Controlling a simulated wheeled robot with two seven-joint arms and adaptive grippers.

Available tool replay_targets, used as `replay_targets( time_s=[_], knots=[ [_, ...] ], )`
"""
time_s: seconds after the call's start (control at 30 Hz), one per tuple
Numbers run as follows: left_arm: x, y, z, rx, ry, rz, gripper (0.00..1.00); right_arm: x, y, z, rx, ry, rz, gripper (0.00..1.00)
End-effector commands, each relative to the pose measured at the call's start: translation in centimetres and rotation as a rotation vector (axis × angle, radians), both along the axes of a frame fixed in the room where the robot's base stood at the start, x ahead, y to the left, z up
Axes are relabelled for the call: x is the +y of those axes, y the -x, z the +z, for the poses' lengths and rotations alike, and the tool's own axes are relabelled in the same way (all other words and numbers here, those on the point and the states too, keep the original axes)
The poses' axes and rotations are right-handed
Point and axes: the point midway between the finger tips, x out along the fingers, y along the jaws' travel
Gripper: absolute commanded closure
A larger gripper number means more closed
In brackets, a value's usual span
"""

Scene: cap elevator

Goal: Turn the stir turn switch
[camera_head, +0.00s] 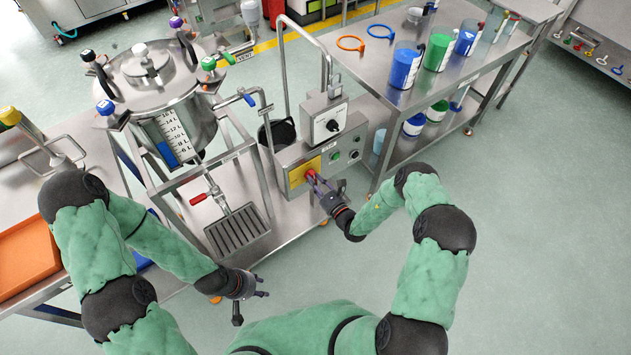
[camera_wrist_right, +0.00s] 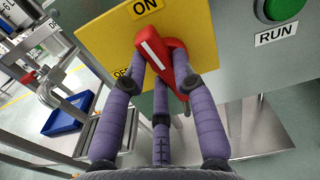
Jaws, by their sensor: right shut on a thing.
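A red turn switch (camera_wrist_right: 176,62) with a white line sits on a yellow plate (camera_wrist_right: 200,18) marked ON at the top and OFF at the left. Its white line slants toward the upper left, between the two marks. My right gripper (camera_wrist_right: 160,82) is shut on the red switch, its purple fingers on either side of the handle. In the head view, the right gripper (camera_head: 316,181) reaches the yellow plate (camera_head: 297,176) on the front of the control box. My left gripper (camera_head: 256,294) hangs open and empty below the drain grate.
A green RUN button (camera_wrist_right: 280,10) is right of the plate. A smaller box with a dial (camera_head: 332,125) stands above. A steel vessel (camera_head: 165,100) is at left, with a red-handled valve (camera_head: 199,198) below. A shelf table (camera_head: 425,85) with coloured containers stands at right.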

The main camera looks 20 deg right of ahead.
Motion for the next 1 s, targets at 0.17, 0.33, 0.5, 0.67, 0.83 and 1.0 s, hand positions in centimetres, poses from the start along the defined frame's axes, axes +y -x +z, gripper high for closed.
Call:
replay_targets(
  time_s=[0.17, 0.33, 0.5, 0.67, 0.83, 1.0],
  knots=[
    [0.0, 0.0, 0.4, 0.000, 0.000, 0.000, 0.60, 0.1, 0.1, 0.0, -0.050, 0.137, 0.000, 1.00],
    [0.0, 0.0, 0.8, 0.000, 0.000, 0.000, 0.60, 0.2, 0.1, -0.2, -0.105, 0.289, 0.000, 1.00],
    [0.0, 0.0, 1.0, 0.000, 0.000, 0.000, 0.60, 0.3, 0.1, -0.4, -0.160, 0.442, 0.000, 1.00],
    [0.0, 0.0, 1.2, 0.000, 0.000, 0.000, 0.60, 0.4, 0.2, -0.5, -0.211, 0.585, 0.000, 1.00],
    [0.0, 0.0, 1.4, 0.000, 0.000, 0.000, 0.60, 0.4, 0.2, -0.7, -0.266, 0.736, 0.001, 1.00],
    [0.0, 0.0, 1.6, 0.000, 0.000, 0.000, 0.60, 0.5, 0.2, -1.0, -0.321, 0.888, 0.001, 1.00]
  ],
)
